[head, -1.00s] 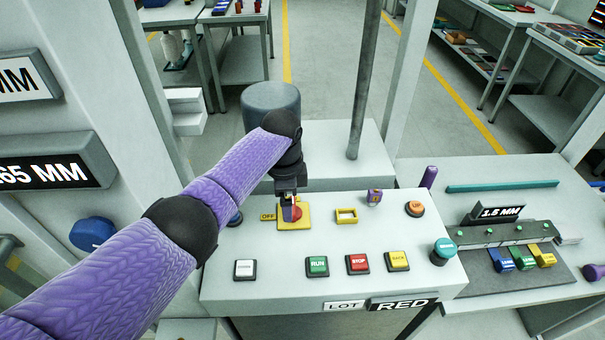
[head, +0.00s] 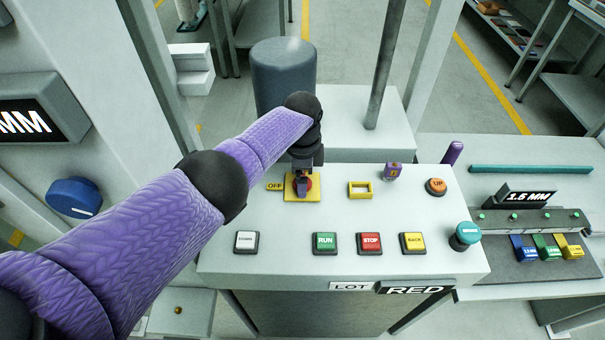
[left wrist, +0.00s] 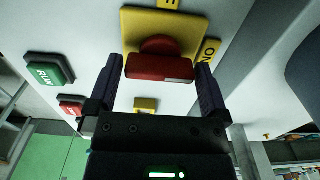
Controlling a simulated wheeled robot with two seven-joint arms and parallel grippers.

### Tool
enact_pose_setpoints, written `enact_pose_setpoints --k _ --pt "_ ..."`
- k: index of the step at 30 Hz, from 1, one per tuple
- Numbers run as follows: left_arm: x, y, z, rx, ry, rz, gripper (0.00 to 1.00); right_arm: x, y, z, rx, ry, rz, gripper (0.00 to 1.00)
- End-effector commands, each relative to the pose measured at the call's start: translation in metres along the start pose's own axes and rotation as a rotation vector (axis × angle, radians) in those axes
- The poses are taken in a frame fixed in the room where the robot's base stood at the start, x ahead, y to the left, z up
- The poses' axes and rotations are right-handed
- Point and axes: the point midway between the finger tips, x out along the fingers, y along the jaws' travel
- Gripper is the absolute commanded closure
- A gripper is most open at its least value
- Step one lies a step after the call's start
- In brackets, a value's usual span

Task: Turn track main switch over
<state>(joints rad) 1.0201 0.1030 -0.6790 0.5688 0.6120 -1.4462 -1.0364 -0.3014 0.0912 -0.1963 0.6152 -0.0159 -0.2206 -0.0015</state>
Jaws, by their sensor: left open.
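The main switch is a red rotary handle (head: 309,184) on a yellow square plate (head: 301,198) at the back left of the sloping white panel. In the left wrist view the red handle (left wrist: 160,68) lies crosswise, with a pale mark at its right end. An OFF label (head: 274,186) sits left of the plate; an ON label (left wrist: 209,50) shows in the left wrist view. My left gripper (head: 303,192) is over the switch, open, with one finger (left wrist: 112,75) near each end of the handle. I cannot tell whether they touch it. My right gripper is out of view.
The panel also carries a white button (head: 246,241), RUN (head: 325,242), STOP (head: 370,242) and BACK (head: 413,242) buttons, a yellow frame (head: 360,190), an orange knob (head: 436,186) and a teal knob (head: 466,235). A grey post (head: 388,65) stands behind.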

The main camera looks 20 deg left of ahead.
Motion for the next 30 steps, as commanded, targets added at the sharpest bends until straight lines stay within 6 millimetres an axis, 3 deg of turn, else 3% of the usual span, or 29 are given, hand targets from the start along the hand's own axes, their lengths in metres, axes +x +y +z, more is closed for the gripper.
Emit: enact_pose_setpoints --k 1,9,11,20,30 --pt "-0.0005 0.0000 0.0000 0.000 0.000 0.000 0.00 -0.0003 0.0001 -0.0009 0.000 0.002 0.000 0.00" --pt "-0.0005 0.0000 0.0000 0.000 0.000 0.000 0.57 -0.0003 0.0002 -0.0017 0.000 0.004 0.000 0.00" --pt "-0.0006 0.0000 0.0000 0.000 0.000 0.000 0.68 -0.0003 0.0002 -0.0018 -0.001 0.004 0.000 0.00" --pt "-0.0011 -0.0002 -0.0002 -0.051 0.001 0.000 0.68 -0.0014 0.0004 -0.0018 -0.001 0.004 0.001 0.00" --pt "-0.0019 -0.0005 -0.0007 -0.305 0.003 -0.002 0.68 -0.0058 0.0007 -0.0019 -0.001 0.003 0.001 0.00"
